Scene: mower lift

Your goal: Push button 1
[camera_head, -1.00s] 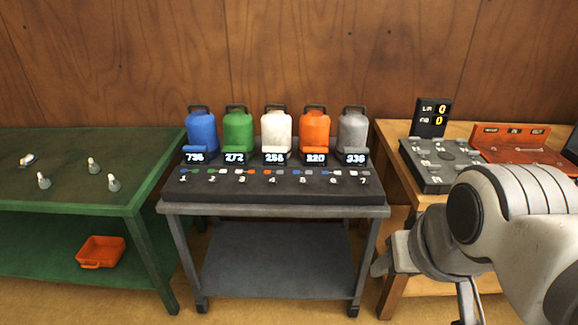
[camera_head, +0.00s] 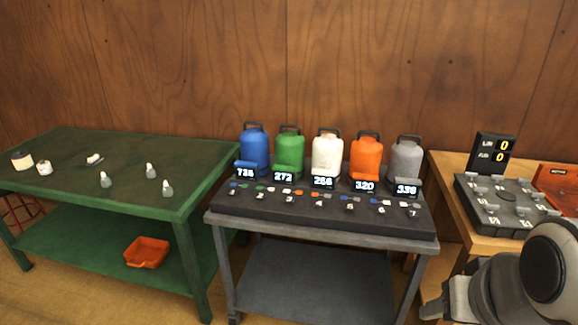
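A dark panel (camera_head: 330,222) lies on a grey cart in the middle. It carries a row of small numbered buttons running left to right from 1 to 7. Button 1 (camera_head: 234,196) is at the panel's far left, below a blue-and-green marking. My gripper (camera_head: 446,300) shows only in part at the lower right, beside the cart's right end. It is well away from button 1 and touches nothing on the panel.
Blue, green, white, orange and grey canisters stand behind the panel with number displays before them. A green table (camera_head: 110,185) with small white pieces is at left, an orange tray (camera_head: 146,252) on its shelf. A wooden table (camera_head: 455,212) at right holds a grey board (camera_head: 505,203).

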